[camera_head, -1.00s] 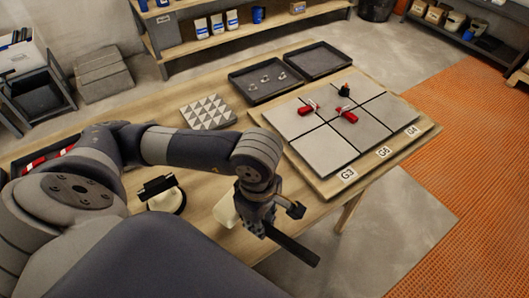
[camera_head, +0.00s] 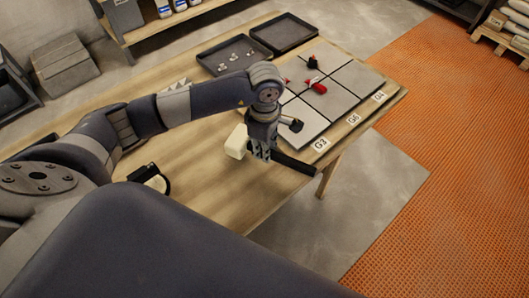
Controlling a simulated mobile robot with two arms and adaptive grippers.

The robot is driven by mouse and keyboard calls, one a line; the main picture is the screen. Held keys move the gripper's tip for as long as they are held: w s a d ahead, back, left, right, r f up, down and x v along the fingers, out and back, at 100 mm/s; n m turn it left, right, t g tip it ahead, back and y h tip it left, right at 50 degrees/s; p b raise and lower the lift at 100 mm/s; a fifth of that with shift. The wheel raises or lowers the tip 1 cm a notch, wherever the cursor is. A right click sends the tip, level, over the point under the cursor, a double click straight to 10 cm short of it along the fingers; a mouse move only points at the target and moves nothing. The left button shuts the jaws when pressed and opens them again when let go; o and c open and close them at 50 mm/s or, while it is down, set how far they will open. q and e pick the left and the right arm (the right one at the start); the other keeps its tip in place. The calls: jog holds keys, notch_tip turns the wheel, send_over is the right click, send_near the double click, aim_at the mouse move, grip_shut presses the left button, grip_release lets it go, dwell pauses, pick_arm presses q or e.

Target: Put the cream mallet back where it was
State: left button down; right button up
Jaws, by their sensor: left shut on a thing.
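The cream mallet has a cream block head (camera_head: 237,142) and a dark handle (camera_head: 294,164). My left gripper (camera_head: 263,150) is shut on it, at the handle close to the head. The head sticks out to the left of the fingers and the handle points to the lower right. The mallet is over the wooden table (camera_head: 225,195), in front of the tile board's G3 corner; I cannot tell how high it is held. My right gripper is not in view.
Grey tiles (camera_head: 333,97) with red clips (camera_head: 316,88) lie on the board behind my left arm, which hides part of them. Two black trays (camera_head: 283,33) stand behind. Bare tabletop lies between.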

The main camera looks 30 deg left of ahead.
aim_at(264, 163)
pick_arm(q)
notch_tip(264, 163, down, 2)
jog(key=shift+f+p, duration=0.25)
jog(key=shift+p, duration=0.35)
jog(key=shift+f, duration=0.4)
jog(key=shift+f, duration=0.1)
jog(key=shift+f, duration=0.15)
jog(key=c, duration=1.5)
grip_release()
